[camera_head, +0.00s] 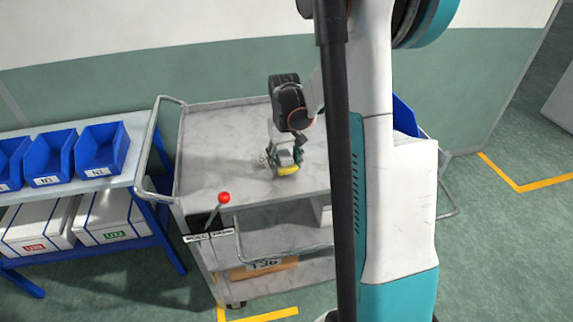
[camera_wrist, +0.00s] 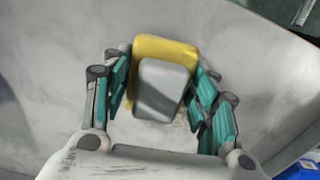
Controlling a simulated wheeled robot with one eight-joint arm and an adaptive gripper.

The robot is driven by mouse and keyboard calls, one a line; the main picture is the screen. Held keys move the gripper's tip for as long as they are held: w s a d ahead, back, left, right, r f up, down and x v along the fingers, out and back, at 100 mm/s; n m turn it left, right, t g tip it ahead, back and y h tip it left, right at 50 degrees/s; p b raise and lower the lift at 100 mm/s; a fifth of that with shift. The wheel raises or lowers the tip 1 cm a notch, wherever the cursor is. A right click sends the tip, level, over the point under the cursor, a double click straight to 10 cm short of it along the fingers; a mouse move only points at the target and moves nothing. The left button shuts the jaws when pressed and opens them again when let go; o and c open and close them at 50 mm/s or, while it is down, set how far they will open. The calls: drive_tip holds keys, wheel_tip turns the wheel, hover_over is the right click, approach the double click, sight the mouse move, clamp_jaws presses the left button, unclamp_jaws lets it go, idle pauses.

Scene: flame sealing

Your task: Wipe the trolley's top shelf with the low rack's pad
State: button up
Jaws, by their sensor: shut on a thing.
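The trolley's top shelf (camera_head: 210,165) is a pale, marbled grey surface with a tube handle at its left end. My gripper (camera_head: 283,160) is low over the middle of this shelf. It is shut on the pad (camera_head: 288,171), which has a yellow body and a grey block on it. In the wrist view the yellow pad (camera_wrist: 175,49) sits between the two teal-sided fingers of my gripper (camera_wrist: 162,90), with the shelf surface around it. The pad looks at or very near the shelf; contact is hidden. Dark smudges show on the shelf near the pad.
A low rack (camera_head: 70,191) at left holds blue bins (camera_head: 101,149) above and white boxes (camera_head: 110,215) below. A red-knobbed lever (camera_head: 224,197) stands at the trolley's front left corner. Something blue (camera_head: 404,116) shows behind my arm at right. The shelf's left part is clear.

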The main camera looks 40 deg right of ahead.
sight(285, 156)
drive_tip(key=shift+r+p, duration=1.55)
drive_tip(key=shift+r, duration=1.2)
drive_tip(key=shift+f, duration=0.1)
